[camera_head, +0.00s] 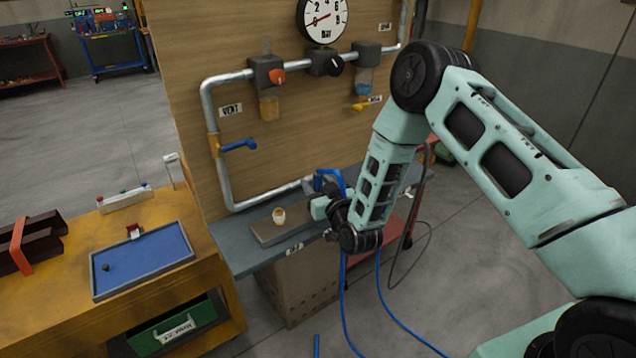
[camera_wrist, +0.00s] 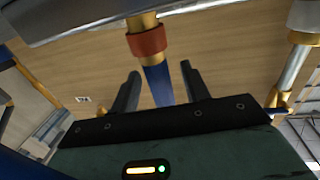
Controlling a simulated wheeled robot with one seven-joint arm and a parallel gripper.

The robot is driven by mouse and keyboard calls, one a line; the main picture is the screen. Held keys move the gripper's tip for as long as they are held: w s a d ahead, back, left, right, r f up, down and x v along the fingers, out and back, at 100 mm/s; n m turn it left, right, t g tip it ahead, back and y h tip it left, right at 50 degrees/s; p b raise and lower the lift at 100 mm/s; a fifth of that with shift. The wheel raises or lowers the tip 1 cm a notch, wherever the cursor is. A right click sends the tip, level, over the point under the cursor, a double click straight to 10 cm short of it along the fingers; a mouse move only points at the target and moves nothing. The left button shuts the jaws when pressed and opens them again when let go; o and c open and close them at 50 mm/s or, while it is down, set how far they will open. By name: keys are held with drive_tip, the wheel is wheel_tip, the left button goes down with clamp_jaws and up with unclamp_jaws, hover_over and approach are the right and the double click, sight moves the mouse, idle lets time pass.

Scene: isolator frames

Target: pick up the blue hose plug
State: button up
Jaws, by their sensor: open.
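In the wrist view a blue cylinder, which looks like the blue hose plug (camera_wrist: 158,88), stands between the two dark fingers of my gripper (camera_wrist: 160,69). The fingers are apart, with a gap on each side of it. Its upper end meets a red-brown collar (camera_wrist: 147,42) below a brass fitting (camera_wrist: 142,20). In the head view my gripper (camera_head: 324,206) is at the right end of the grey-blue bench, beside blue hose (camera_head: 331,174). My wrist partly hides that spot, so the plug itself is hard to make out there.
A pipe (camera_head: 222,172) with a blue-handled valve (camera_head: 239,145) runs on the wooden panel. A small pale cup-like piece (camera_head: 279,216) sits on a grey plate left of my gripper. Blue hose (camera_head: 343,290) hangs below the bench. A blue tray (camera_head: 140,265) lies on the yellow table.

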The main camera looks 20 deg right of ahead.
sight(318, 174)
clamp_jaws()
drive_tip(key=shift+r, duration=0.15)
wheel_tip(318, 174, up, 10)
drive_tip(key=shift+f+b, duration=0.25)
drive_tip(key=shift+b, duration=0.9)
drive_tip(key=shift+r, duration=0.1)
wheel_tip(318, 174, up, 4)
drive_tip(key=shift+f+p, duration=0.25)
drive_tip(key=shift+p, duration=0.45)
